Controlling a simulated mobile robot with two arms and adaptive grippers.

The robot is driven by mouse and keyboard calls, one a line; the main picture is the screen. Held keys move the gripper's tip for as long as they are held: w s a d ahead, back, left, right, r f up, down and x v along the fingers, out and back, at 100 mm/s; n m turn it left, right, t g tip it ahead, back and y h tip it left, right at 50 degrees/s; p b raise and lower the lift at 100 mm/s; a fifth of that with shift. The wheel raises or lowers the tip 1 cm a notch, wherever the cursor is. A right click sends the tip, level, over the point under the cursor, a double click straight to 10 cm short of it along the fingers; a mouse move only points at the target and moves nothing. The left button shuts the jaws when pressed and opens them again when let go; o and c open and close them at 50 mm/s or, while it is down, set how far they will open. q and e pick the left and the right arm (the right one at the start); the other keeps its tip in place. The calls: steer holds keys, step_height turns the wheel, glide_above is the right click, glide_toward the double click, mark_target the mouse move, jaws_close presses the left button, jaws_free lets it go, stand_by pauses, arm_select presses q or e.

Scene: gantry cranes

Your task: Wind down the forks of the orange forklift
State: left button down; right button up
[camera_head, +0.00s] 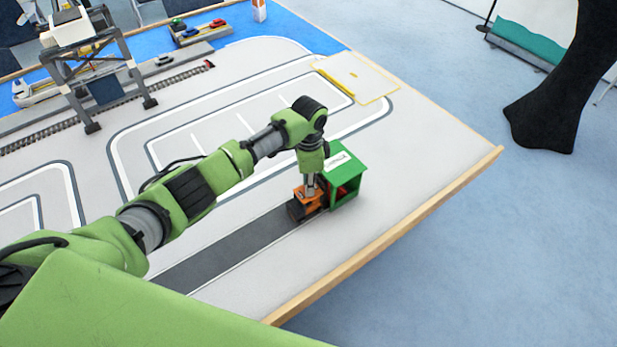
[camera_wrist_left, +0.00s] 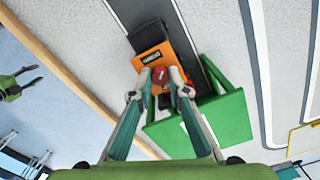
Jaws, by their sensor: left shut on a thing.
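The orange forklift (camera_head: 306,202) stands on the dark lane of the table, right up against a green open-fronted shed (camera_head: 347,187). My left gripper (camera_head: 312,187) points down over the forklift. In the left wrist view the forklift's orange and black body (camera_wrist_left: 160,52) lies just beyond my left gripper (camera_wrist_left: 160,84). Its two fingers are closed around a small red part (camera_wrist_left: 160,76) at the forklift. The forks cannot be made out.
The wooden table edge (camera_head: 390,235) runs close by the shed, with open floor beyond. A gantry crane (camera_head: 95,70) stands on the far left by a rail track. A yellow bar (camera_head: 335,82) lies behind the shed. The marked lanes between are largely clear.

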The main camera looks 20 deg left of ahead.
arm_select(q)
steer(key=n+p, duration=0.3)
steer(key=n, duration=0.2)
steer(key=shift+r+n, duration=0.15)
steer(key=shift+n, duration=0.15)
steer(key=shift+n+p, duration=1.05)
steer(key=shift+n, duration=0.75)
steer(key=shift+w, duration=0.1)
steer(key=c, duration=1.9)
jaws_free()
